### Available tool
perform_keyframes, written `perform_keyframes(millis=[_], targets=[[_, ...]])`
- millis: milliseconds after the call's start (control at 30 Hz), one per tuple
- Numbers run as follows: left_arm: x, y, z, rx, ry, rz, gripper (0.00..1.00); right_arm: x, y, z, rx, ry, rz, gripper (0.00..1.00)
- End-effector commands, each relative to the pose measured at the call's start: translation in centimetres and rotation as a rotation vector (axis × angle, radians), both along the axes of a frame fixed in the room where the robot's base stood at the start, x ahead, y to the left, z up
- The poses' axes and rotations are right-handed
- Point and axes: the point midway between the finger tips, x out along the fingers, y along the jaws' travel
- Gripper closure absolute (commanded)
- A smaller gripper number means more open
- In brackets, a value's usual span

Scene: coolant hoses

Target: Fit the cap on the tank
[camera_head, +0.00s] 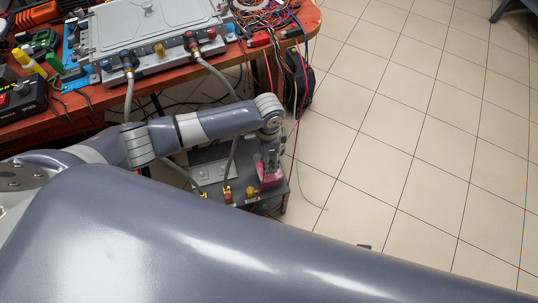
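My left gripper (269,172) points down at a pink-red, translucent-looking tank (275,182) on a low dark grey unit below the table edge. The gripper hides part of the tank and its top, and its fingers are too small to tell open from shut. I cannot make out a cap, in the gripper or on the tank. My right gripper is not in view.
Brass and red fittings (227,194) stand on the low unit, beside the tank. Grey hoses (215,75) run down from a silver box (150,35) on the cluttered orange-red table (90,97). Red wires hang near the gripper. Tiled floor (400,130) at right is mostly clear.

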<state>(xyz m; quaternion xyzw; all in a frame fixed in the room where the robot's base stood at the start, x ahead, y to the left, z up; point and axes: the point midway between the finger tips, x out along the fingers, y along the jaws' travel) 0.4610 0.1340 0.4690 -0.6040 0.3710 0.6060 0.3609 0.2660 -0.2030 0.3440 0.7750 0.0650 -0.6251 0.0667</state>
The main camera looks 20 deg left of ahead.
Motion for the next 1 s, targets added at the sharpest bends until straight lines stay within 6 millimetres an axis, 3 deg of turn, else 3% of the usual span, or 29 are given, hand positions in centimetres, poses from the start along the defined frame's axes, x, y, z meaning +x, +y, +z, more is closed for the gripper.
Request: perform_keyframes(millis=[1000], targets=[[0.00,-0.01,-0.04,0.000,0.000,0.000,0.74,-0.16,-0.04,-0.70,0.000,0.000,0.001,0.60]])
